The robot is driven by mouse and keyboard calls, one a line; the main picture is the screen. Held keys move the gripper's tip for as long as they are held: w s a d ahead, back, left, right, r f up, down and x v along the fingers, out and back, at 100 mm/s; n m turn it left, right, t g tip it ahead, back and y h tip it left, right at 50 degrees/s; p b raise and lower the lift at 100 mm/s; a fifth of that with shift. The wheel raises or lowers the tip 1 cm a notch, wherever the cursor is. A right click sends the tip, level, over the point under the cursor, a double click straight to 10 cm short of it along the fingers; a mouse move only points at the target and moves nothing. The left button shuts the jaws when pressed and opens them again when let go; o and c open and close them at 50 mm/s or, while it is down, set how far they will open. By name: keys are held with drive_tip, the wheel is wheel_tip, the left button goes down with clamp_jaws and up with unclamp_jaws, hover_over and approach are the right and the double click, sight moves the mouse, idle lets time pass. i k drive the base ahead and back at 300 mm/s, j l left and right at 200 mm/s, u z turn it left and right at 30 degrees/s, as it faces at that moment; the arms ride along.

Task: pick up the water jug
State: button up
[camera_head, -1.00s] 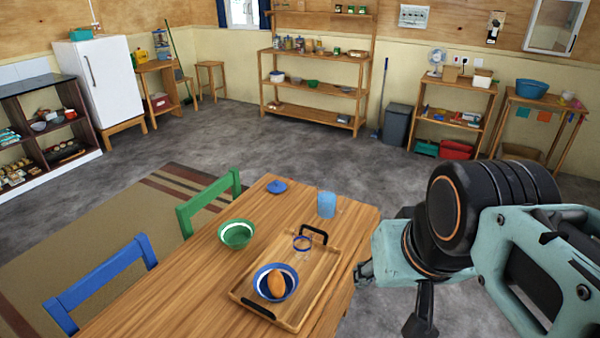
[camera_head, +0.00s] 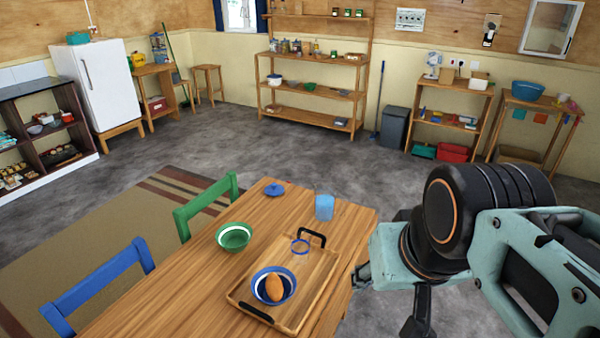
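A light-blue see-through vessel (camera_head: 324,207), which looks like the water jug, stands upright near the far right corner of the wooden table (camera_head: 185,285). A small blue lid-like disc (camera_head: 274,189) lies to its left, near the table's far edge. My gripper (camera_head: 362,276) is at the left end of my arm, just off the table's right edge, to the right of and nearer than the jug. It is apart from the jug. Its fingers are small and mostly hidden by my wrist, so I cannot tell whether they are open.
Green (camera_head: 205,203) and blue (camera_head: 98,288) chairs line the table's left side.

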sight(330, 204)
drive_tip(key=i+u, duration=0.1)
drive_tip(key=u, duration=0.4)
drive_tip(key=i+l+u, duration=0.25)
drive_tip(key=l+u, duration=0.3)
drive_tip(key=i+l, duration=0.15)
drive_tip(key=l, duration=0.3)
drive_tip(key=i+l+u, duration=0.15)
drive_tip(key=l, duration=0.3)
drive_tip(key=i+l, duration=0.1)
drive_tip(key=l, duration=0.35)
drive_tip(key=k+l+u, duration=0.2)
drive_tip(key=u, duration=0.2)
drive_tip(key=k+l+u, duration=0.35)
drive_tip(key=i+z, duration=0.35)
drive_tip(key=i+j+z, duration=0.1)
drive_tip(key=i+z, duration=0.25)
drive_tip(key=k, duration=0.1)
